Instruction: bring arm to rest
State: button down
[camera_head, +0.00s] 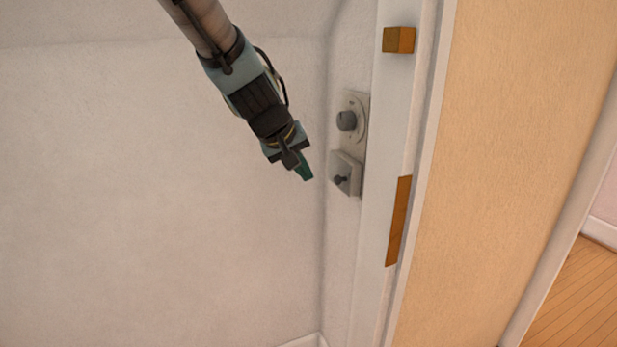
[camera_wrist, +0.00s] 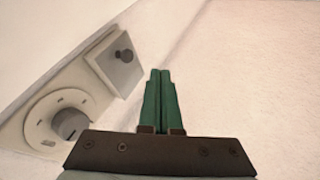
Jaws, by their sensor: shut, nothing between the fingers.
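My gripper (camera_head: 304,172) hangs from my arm at the upper middle of the head view. It points down and to the right, beside the wall fittings. In the wrist view its green fingers (camera_wrist: 160,75) lie together, shut, with nothing between them. The gripper looks apart from the wall fittings in the wrist view.
A round dial (camera_head: 347,120) and a square plate with a small knob (camera_head: 341,180) are on the wall right of my gripper. Both show in the wrist view at left, as the dial (camera_wrist: 70,124) and square plate (camera_wrist: 122,56). Brass-coloured pieces (camera_head: 398,222) sit on the white frame.

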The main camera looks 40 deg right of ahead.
jog(key=v, duration=0.7)
jog(key=shift+s+p, duration=0.25)
jog(key=shift+p, duration=0.05)
jog(key=shift+r, duration=0.1)
jog(key=w+a+f+n+t+y, duration=0.1)
jog(key=w+a+f+y, duration=0.15)
jog(key=w+a, duration=0.55)
jog(key=w+a+f+n+y, duration=0.15)
jog(key=w+a+f, duration=0.25)
jog(key=a, duration=0.8)
jog(key=s+a+f+n+y, duration=0.1)
jog(key=a+f, duration=0.2)
jog(key=a, duration=1)
jog(key=s+a+f+n+y, duration=0.2)
jog(key=a+f, duration=0.1)
jog(key=a, duration=1)
jog(key=shift+a+f+g, duration=0.15)
jog(key=shift+a+g, duration=0.05)
jog(key=shift+g, duration=0.2)
jog(key=c, duration=1.6)
grip_release()
jog(key=shift+w, duration=0.1)
